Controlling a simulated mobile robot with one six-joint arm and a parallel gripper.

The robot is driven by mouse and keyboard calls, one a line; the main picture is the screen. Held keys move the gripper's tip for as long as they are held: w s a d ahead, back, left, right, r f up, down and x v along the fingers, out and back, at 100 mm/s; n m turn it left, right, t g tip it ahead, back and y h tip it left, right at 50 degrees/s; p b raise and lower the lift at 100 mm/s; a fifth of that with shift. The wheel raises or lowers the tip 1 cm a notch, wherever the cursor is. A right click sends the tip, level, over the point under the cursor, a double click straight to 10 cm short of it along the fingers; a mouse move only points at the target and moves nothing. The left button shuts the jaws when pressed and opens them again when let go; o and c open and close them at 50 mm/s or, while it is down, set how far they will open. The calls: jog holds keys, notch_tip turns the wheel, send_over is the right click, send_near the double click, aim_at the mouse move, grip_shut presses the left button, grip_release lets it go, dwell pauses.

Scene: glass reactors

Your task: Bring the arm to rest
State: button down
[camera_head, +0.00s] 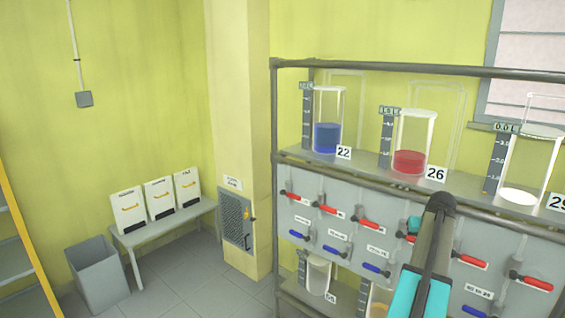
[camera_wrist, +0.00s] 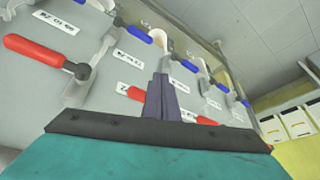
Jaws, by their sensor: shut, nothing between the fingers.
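My arm (camera_head: 428,260) rises from the bottom of the head view, in front of the valve panel. A teal part of it shows beside the elbow. In the wrist view my gripper (camera_wrist: 160,80) is shut, with its dark fingers together and nothing between them. It points at the grey valve panel (camera_wrist: 50,80), which appears tilted there. A red valve handle (camera_wrist: 38,50) is to the left of the fingers and a blue handle (camera_wrist: 140,34) is above them. I cannot tell whether the fingertips touch the panel. In the head view the fingers are hidden.
The rack's upper shelf holds a blue-filled reactor (camera_head: 327,135), a red-filled reactor (camera_head: 409,158) and one labelled 0.0 L (camera_head: 530,175). More vessels (camera_head: 318,275) stand below the panel. A bench (camera_head: 165,232) with white boxes, a grey bin (camera_head: 98,275) and a yellow ladder (camera_head: 25,245) are left.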

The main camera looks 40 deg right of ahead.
jog(key=w+a+f+n+y, duration=0.1)
jog(key=w+a+f, duration=0.4)
jog(key=w+a, duration=0.4)
jog(key=w+a+f+n+y, duration=0.1)
jog(key=w+a+f+n, duration=0.1)
jog(key=w+a+f, duration=0.55)
jog(key=w+a+f+n+y, duration=0.1)
jog(key=w+a+f, duration=0.2)
jog(key=w+a, duration=0.85)
jog(key=s+a+f+n+g, duration=0.15)
jog(key=a+f, duration=0.25)
jog(key=a, duration=0.9)
jog(key=a+f+n, duration=0.2)
jog(key=a+f, duration=0.2)
jog(key=a, duration=0.8)
jog(key=a+f+n+g, duration=0.15)
jog(key=a+f, duration=0.25)
jog(key=a, duration=0.9)
jog(key=s+a+f+n, duration=0.1)
jog(key=s+a+f, duration=0.25)
jog(key=a, duration=0.45)
jog(key=s+f+g+b, duration=0.6)
jog(key=s+f+b, duration=0.6)
jog(key=s+f, duration=1.4)
notch_tip(320, 180, down, 4)
jog(key=shift+d+y+b, duration=0.15)
jog(key=shift+y+b, duration=0.15)
jog(key=shift+w, duration=0.1)
